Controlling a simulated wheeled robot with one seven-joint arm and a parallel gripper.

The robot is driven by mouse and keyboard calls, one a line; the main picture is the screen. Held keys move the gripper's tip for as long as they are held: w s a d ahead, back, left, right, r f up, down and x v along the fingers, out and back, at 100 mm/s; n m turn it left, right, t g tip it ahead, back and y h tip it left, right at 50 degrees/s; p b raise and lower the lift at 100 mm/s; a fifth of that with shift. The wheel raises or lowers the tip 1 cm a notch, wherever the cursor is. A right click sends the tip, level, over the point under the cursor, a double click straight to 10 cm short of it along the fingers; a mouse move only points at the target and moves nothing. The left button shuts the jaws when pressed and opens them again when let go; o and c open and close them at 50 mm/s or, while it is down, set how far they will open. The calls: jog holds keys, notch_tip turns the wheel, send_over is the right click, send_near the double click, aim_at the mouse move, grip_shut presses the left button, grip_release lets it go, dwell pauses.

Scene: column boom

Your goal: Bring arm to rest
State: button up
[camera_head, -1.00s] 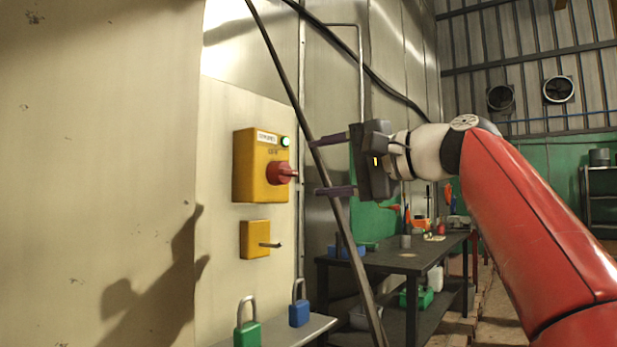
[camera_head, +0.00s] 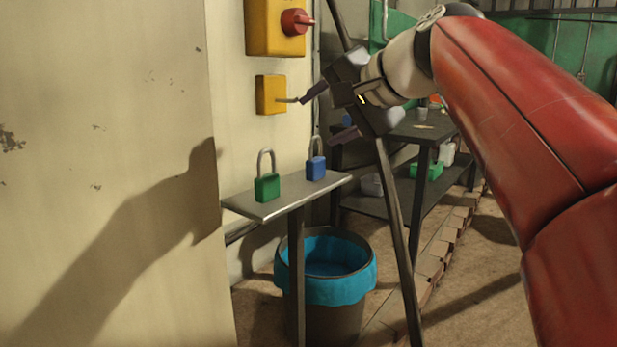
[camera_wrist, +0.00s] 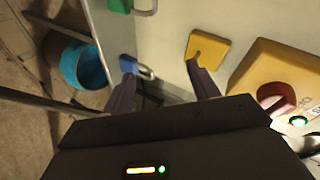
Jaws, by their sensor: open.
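My gripper (camera_head: 328,114) is open and empty in the head view, its two dark fingers apart and pointing left toward the wall panel. The upper fingertip looks close to the peg of the small yellow box (camera_head: 270,95); I cannot tell whether they touch. In the wrist view the gripper (camera_wrist: 165,85) shows its fingers spread with nothing between them. My red and white arm reaches in from the right. The yellow switch box (camera_head: 274,28) with its red rotary knob (camera_head: 297,21) is above the small box.
A green padlock (camera_head: 267,187) and a blue padlock (camera_head: 316,168) stand on a narrow metal shelf (camera_head: 285,198). Below is a bin with a blue liner (camera_head: 350,288). A dark slanted pole (camera_head: 397,235) passes near my gripper. A dark workbench (camera_head: 424,130) stands behind.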

jog(key=s+d+f+n+g+h, duration=0.1)
jog(key=s+d+f+h, duration=0.1)
jog(key=s+d+f, duration=0.2)
jog(key=s+d+f+n+g+h, duration=0.1)
jog(key=s+f, duration=0.9)
jog(key=f, duration=1)
jog(key=s+d+f+n+g+h, duration=0.2)
jog(key=s+d+f+h, duration=0.3)
jog(key=f, duration=0.7)
jog(key=s+d+n, duration=0.1)
jog(key=s+d, duration=0.1)
jog(key=shift+s+d+f, duration=0.15)
jog(key=shift+s, duration=0.2)
